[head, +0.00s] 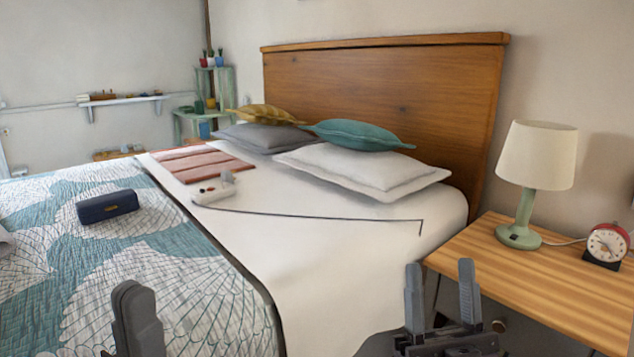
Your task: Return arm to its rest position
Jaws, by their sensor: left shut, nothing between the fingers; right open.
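My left gripper (137,318) shows at the bottom left, in front of the patterned quilt. Its dark grey fingers are shut with nothing held, and its lower part is cut off by the picture's edge. My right gripper (441,291) is at the bottom, right of the middle, between the bed and the nightstand in the picture. Its two fingers point up and are apart, with nothing between them.
The bed has a white sheet (300,253), a teal and white quilt (120,258), several pillows and a wooden headboard (385,100). A dark blue case (107,206) lies on the quilt. A wooden nightstand (550,285) at the right holds a lamp (537,165) and red alarm clock (606,243).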

